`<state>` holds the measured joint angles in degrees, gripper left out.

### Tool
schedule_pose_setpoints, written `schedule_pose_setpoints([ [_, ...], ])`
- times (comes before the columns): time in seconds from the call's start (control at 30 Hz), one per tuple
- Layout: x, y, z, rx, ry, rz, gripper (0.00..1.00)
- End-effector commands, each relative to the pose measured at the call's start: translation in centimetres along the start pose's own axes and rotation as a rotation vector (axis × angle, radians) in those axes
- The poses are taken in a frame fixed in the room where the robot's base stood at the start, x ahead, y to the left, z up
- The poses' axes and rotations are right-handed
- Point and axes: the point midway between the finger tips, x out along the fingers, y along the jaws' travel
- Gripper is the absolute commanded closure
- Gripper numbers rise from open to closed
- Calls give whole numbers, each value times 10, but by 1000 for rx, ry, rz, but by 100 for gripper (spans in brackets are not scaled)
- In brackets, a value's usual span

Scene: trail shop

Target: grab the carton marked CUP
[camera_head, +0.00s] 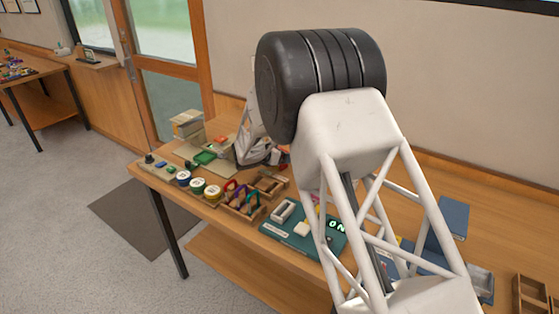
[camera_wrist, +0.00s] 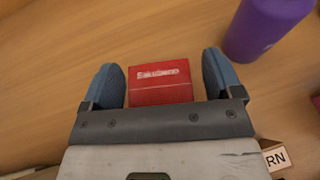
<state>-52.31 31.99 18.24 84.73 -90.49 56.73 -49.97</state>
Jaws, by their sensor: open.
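In the wrist view my gripper (camera_wrist: 163,80) is open, with one blue-grey finger on each side of a red carton (camera_wrist: 160,92). The carton has pale lettering near its far edge that I cannot read clearly, so I cannot tell a CUP marking. Gaps show between the carton and both fingers. Its near side is hidden by the gripper body. In the head view my own arm covers the gripper and the carton.
A purple bottle (camera_wrist: 262,28) stands just beyond the right finger. A tag reading "RN" (camera_wrist: 275,158) shows at the lower right. In the head view the wooden table (camera_head: 470,180) holds several tins, trays and a teal board (camera_head: 285,235) near the front edge.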

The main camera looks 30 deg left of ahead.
Motion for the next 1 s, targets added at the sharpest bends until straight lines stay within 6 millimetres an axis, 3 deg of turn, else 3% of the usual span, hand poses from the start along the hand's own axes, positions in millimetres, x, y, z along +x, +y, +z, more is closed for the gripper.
schedule_pose_setpoints([
  [0.57,1,0,0,0,0,0,15],
  [0.93,1,0,0,0,0,0,72],
  [1.0,1,0,0,0,0,1,72],
])
